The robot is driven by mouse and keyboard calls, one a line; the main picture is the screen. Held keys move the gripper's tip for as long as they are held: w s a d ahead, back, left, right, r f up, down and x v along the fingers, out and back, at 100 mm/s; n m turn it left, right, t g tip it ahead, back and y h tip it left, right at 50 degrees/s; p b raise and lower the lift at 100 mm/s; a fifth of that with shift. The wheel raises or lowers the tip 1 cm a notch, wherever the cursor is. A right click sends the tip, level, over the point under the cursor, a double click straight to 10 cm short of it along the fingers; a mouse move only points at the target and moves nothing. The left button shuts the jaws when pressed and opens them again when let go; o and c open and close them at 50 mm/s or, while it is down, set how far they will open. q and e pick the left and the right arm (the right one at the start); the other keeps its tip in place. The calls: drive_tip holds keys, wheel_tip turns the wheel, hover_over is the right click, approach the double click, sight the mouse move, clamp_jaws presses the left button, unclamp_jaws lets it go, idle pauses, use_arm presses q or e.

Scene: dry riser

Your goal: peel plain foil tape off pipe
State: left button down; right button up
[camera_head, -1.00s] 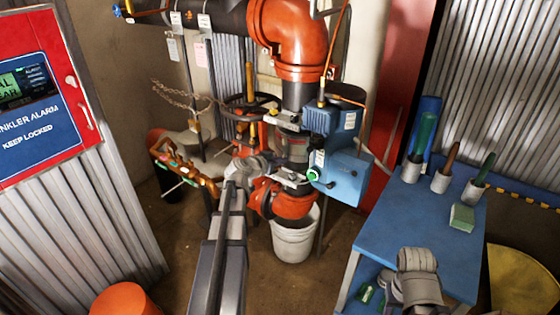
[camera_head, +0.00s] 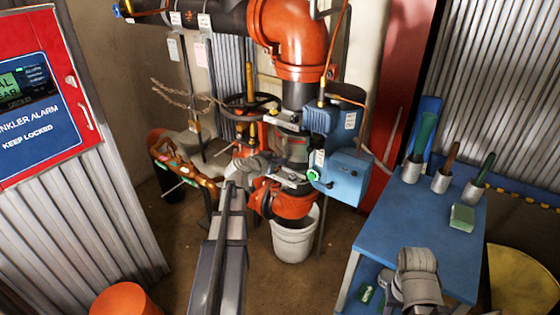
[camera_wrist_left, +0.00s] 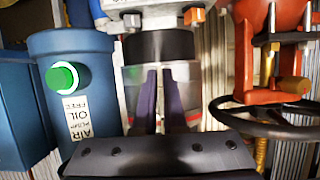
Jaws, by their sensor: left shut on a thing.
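The vertical pipe (camera_head: 297,148) stands under the big orange elbow, with a dark collar above. In the left wrist view the pipe (camera_wrist_left: 160,48) carries a shiny silver foil band (camera_wrist_left: 190,82) with red at its edge. My left gripper (camera_head: 284,178) reaches the pipe's lower front, beside the blue unit. In the left wrist view, its two dark fingers (camera_wrist_left: 161,78) lie in front of the band with a narrow gap between them. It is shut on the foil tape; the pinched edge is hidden. My right arm's grey end (camera_head: 418,278) hangs above the blue table; its fingertips do not show clearly.
A blue motor unit (camera_head: 343,175) with a green button sits right of the pipe. A red valve with a black handwheel (camera_wrist_left: 262,118) is close by. A white bucket (camera_head: 293,240) stands below. The blue table (camera_head: 400,215) holds tools in cups and a green block (camera_head: 462,217).

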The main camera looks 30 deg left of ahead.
use_arm(q)
drive_tip(key=shift+s, duration=0.2)
drive_tip(key=s, duration=0.8)
drive_tip(key=shift+s+a, duration=0.3)
drive_tip(key=shift+a, duration=0.05)
idle(0.6)
drive_tip(key=shift+r, duration=0.1)
wheel_tip(320, 180, up, 14)
drive_tip(key=p, duration=1.4)
